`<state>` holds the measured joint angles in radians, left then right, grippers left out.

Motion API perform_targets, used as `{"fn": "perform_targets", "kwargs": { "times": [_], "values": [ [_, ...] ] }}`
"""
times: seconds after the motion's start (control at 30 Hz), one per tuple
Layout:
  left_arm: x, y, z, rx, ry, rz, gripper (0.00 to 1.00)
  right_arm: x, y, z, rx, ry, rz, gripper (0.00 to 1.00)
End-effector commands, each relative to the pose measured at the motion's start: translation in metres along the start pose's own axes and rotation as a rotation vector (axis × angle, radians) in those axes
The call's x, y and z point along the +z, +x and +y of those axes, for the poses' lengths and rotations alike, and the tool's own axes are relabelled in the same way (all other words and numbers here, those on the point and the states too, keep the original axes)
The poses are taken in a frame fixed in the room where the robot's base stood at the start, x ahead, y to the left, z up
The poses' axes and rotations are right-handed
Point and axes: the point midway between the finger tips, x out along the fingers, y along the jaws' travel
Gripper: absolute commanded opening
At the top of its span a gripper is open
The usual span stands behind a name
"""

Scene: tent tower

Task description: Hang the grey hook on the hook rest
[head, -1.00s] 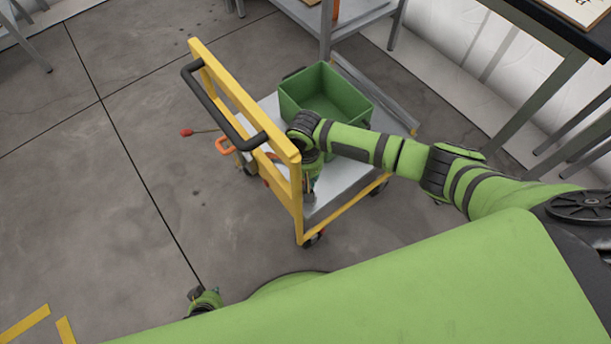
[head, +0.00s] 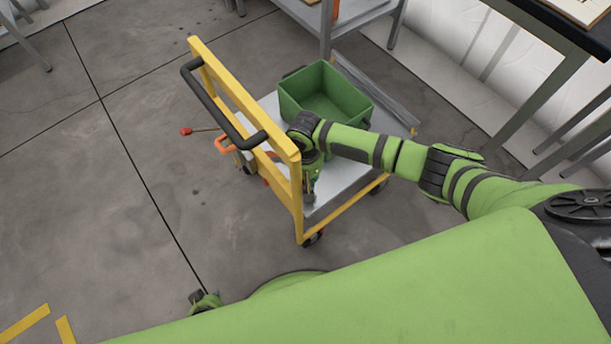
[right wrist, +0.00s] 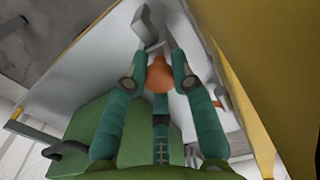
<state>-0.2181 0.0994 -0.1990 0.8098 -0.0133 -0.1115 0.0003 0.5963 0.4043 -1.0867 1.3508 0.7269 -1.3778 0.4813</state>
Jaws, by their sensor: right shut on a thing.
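In the right wrist view, my right gripper (right wrist: 160,52) has its teal fingers closed around a grey bent piece, the grey hook (right wrist: 147,27), which sticks out past the fingertips. An orange rounded part (right wrist: 160,74) shows between the fingers; I cannot tell whether it belongs to the hook. In the head view, my right arm reaches in from the right and its gripper (head: 311,185) points down over the cart, partly behind the yellow frame. My left gripper (head: 200,297) shows only as a small piece at the bottom left. I cannot pick out the hook rest with certainty.
A cart with a yellow frame (head: 240,95), a black handle (head: 212,110) and a pale deck (head: 340,180) stands below my right arm. A green bin (head: 325,92) sits on its far part. A red-tipped rod (head: 187,132) juts out left.

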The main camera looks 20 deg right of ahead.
Motion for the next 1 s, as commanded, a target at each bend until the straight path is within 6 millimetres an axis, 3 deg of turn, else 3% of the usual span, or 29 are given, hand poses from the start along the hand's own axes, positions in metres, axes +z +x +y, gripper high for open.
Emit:
{"fn": "perform_targets", "kwargs": {
  "times": [0.43, 0.47, 0.5, 0.53, 0.87, 1.0],
  "values": [
    [-0.002, 0.002, 0.000, -0.001, 0.000, 0.004, 0.00, 0.000, 0.005, 0.000, -0.001, 0.000, 0.000, 0.00],
    [-0.002, 0.002, 0.000, -0.001, 0.000, 0.004, 0.00, 0.000, 0.005, 0.000, -0.001, 0.000, 0.001, 0.29],
    [-0.003, 0.002, -0.001, -0.001, 0.000, 0.005, 0.00, 0.000, 0.005, 0.000, -0.001, 0.000, 0.001, 0.45],
    [-0.003, 0.002, -0.001, -0.001, 0.001, 0.006, 0.00, 0.000, 0.005, 0.000, -0.001, -0.001, 0.001, 0.53],
    [-0.002, 0.002, 0.001, 0.001, 0.000, 0.003, 0.00, 0.000, 0.004, 0.000, -0.001, -0.001, 0.000, 0.53],
    [-0.001, 0.002, 0.000, 0.000, 0.000, 0.002, 0.00, -0.001, -0.007, 0.000, -0.001, -0.001, 0.002, 0.53]
  ]
}}
